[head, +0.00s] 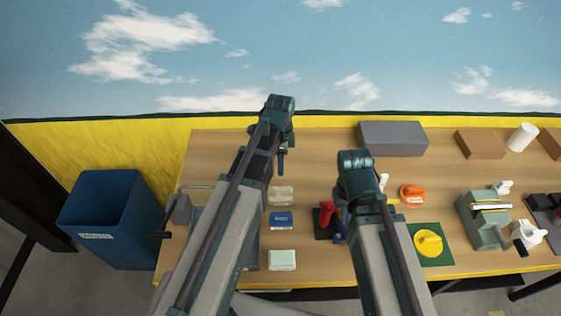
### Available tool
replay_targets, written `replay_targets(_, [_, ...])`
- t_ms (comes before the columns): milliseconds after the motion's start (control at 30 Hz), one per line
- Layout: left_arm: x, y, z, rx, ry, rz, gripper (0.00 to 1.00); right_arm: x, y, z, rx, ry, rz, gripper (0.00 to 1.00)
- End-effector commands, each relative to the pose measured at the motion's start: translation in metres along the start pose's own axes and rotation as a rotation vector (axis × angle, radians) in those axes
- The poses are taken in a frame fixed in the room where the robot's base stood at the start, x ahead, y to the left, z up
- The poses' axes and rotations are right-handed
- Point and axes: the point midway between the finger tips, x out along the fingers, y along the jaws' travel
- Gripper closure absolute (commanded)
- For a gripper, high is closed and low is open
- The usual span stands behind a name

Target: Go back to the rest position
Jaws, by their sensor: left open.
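My two arms reach up from the bottom over the workbench (225,146). My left gripper (281,163) is near the end of the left arm, above the back middle of the bench. It is open, with nothing seen in it, and partly hidden by the arm. My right gripper (339,234) is mostly hidden behind the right arm, close to a red part (325,213) on a dark base. I cannot tell whether it touches that part or how its jaws stand.
A blue waste bin (112,215) stands left of the bench. Small boxes, including a blue one (280,221), lie between my arms. Right are an orange part (412,194), a yellow disc (428,243) on a green mat and a green-grey fixture (483,220). A grey block (393,139) sits behind.

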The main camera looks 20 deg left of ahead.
Motion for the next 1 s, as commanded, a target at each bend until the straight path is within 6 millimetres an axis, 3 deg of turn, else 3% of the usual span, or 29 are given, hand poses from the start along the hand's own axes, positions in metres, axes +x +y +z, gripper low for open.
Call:
replay_targets(367, [0.005,0.008,-0.004,-0.032,-0.004,0.001,0.44,0.005,0.0,0.0,0.0,0.0,0.0,1.0])
replay_targets(467, [0.016,0.03,-0.015,-0.134,-0.016,0.003,0.44,0.015,-0.001,-0.001,0.0,0.0,0.0,1.0])
replay_targets(800, [0.055,0.132,-0.053,-0.703,-0.081,-0.029,0.44,0.056,-0.005,-0.003,-0.003,0.0,0.001,1.0])
replay_targets(1000, [0.065,0.162,-0.059,-0.905,-0.097,-0.054,0.44,0.065,-0.006,-0.004,-0.004,0.0,0.001,1.0])
